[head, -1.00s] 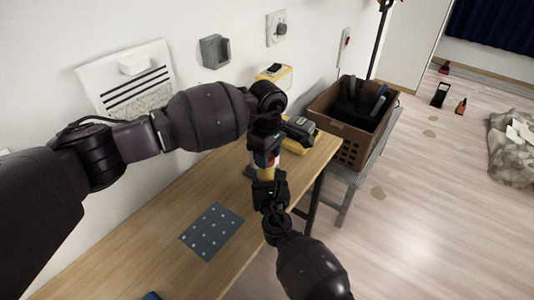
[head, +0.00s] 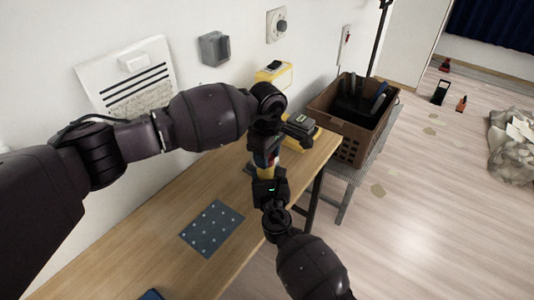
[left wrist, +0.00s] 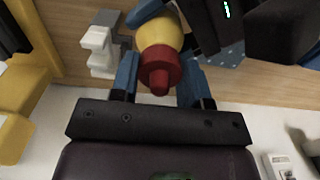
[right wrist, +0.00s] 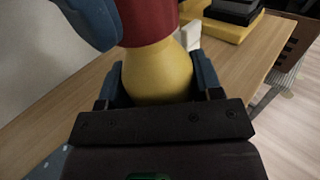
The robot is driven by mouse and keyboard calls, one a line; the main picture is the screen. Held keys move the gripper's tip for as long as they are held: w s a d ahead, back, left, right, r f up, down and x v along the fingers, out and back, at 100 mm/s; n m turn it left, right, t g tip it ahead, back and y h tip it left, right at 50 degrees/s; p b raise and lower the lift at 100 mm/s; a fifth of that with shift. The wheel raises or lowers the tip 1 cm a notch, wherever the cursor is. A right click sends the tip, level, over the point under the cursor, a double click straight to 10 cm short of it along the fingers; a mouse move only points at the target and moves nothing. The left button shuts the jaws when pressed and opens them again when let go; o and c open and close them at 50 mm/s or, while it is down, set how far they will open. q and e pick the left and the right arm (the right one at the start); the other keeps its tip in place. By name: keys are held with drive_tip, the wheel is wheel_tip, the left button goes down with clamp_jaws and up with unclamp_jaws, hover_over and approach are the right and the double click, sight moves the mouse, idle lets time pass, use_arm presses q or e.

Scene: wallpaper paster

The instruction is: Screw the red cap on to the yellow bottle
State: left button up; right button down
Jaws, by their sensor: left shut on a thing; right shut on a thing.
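The red cap (left wrist: 160,68) sits between the blue fingers of my left gripper (head: 266,156), which is shut on it. The yellow bottle (right wrist: 157,72) is in the blue fingers of my right gripper (head: 267,177), which is shut on its rounded body. In the right wrist view the red cap (right wrist: 148,20) meets the narrow top of the bottle, in line with it. How far it is threaded is hidden. In the head view the grippers cover most of both, left above right, over the table's far end.
The wooden table (head: 165,250) carries a dark dotted mat (head: 211,228). A yellow and black tool (head: 299,130) lies behind the grippers, with a yellow case (head: 275,75) by the wall. A brown basket (head: 350,145) stands on a rack at the right. Floor to the right is mostly clear.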

use_arm(q)
drive_tip(key=m, duration=0.9)
drive_tip(key=shift+m, duration=0.4)
drive_tip(key=m, duration=0.5)
drive_tip(key=shift+m, duration=0.4)
drive_tip(key=m, duration=0.4)
drive_tip(key=shift+m, duration=0.3)
drive_tip(key=o, duration=0.9)
drive_tip(key=shift+r, duration=2.25)
